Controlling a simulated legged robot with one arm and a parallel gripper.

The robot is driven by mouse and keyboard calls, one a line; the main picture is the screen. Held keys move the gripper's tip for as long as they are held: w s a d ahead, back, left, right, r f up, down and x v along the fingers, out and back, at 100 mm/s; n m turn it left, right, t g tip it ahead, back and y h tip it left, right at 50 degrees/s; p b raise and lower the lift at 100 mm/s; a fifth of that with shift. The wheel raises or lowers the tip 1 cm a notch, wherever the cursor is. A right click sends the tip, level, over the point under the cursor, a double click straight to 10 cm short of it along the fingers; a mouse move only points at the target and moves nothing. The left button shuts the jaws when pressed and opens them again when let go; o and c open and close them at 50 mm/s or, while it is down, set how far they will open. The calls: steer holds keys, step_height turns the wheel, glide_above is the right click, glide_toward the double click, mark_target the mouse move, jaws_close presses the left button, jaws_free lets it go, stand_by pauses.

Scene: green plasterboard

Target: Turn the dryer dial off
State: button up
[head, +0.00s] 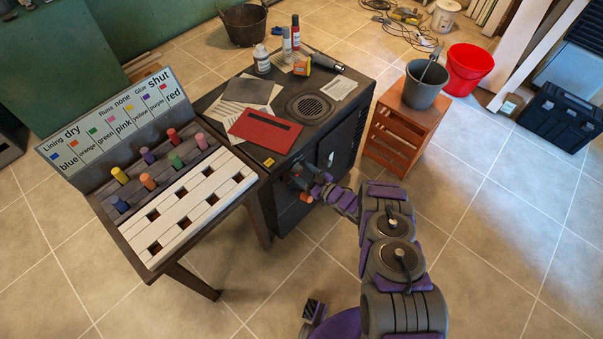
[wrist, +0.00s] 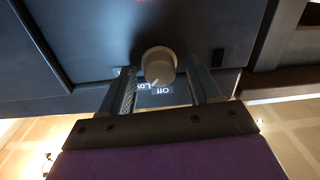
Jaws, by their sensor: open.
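The dryer is the dark cabinet (head: 345,125) with a round grille on top. In the wrist view its dial (wrist: 158,65) is a round grey knob on the dark front panel (wrist: 80,40). White lettering beside it, upside down, reads "Off" and part of "Lo". I cannot tell for certain which setting the dial points to. My gripper (wrist: 160,76) is open, with one finger on each side of the dial; gaps seem to show, and contact is unclear. In the head view my gripper (head: 308,184) is at the cabinet's front, and the dial cannot be made out there.
A red folder (head: 265,131), bottles and a dark handheld tool lie on the cabinet top. A peg board stand (head: 190,215) is close on the left. A wooden crate (head: 400,135) bearing a grey bucket (head: 424,88) stands right.

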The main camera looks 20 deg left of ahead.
steer(key=shift+w+a, duration=0.2)
steer(key=shift+a, duration=0.3)
steer(key=shift+d+r, duration=0.1)
steer(key=shift+d, duration=0.2)
steer(key=shift+a, duration=0.25)
steer(key=c, duration=1)
